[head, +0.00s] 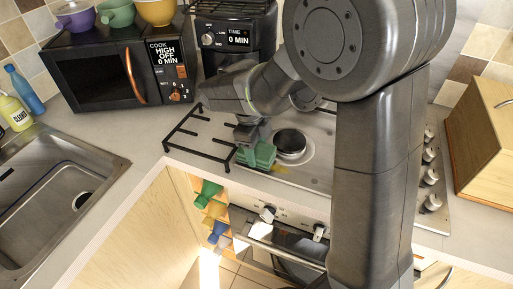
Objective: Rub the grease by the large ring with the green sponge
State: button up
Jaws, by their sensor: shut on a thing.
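The green sponge (262,157) is held in my gripper (246,142), low over the hob (318,180) at its front left. My gripper is shut on it. I cannot tell whether the sponge touches the hob surface. A large dark ring (290,142) is just right of the sponge. A small yellowish grease patch (280,170) shows just right of and below the sponge, in front of the ring. Part of the grease may be hidden under the sponge.
A black pan-support grate (186,134) is left of the sponge. Oven knobs (268,214) are below the front edge. Several mugs (209,190) hang beside the oven. The sink (60,185) is at left, a microwave (105,75) behind, a wooden box (488,145) at right.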

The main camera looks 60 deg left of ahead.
aim_at(268, 152)
jog(key=shift+f+b, duration=0.4)
jog(key=shift+f, duration=0.2)
dwell(0.3)
jog(key=shift+w+d+r, duration=0.1)
jog(key=shift+w+d, duration=0.4)
jog(key=shift+d, duration=0.25)
jog(key=shift+w+d, duration=0.45)
jog(key=shift+d, duration=0.25)
jog(key=shift+w+d+b, duration=0.3)
jog(key=shift+w+d, duration=0.2)
jog(key=shift+d, duration=0.25)
jog(key=shift+w+d+b, duration=0.3)
jog(key=shift+w+d, duration=0.15)
jog(key=shift+d, duration=0.3)
jog(key=shift+d, duration=0.1)
jog(key=shift+w+d, duration=1)
jog(key=shift+d, duration=0.35)
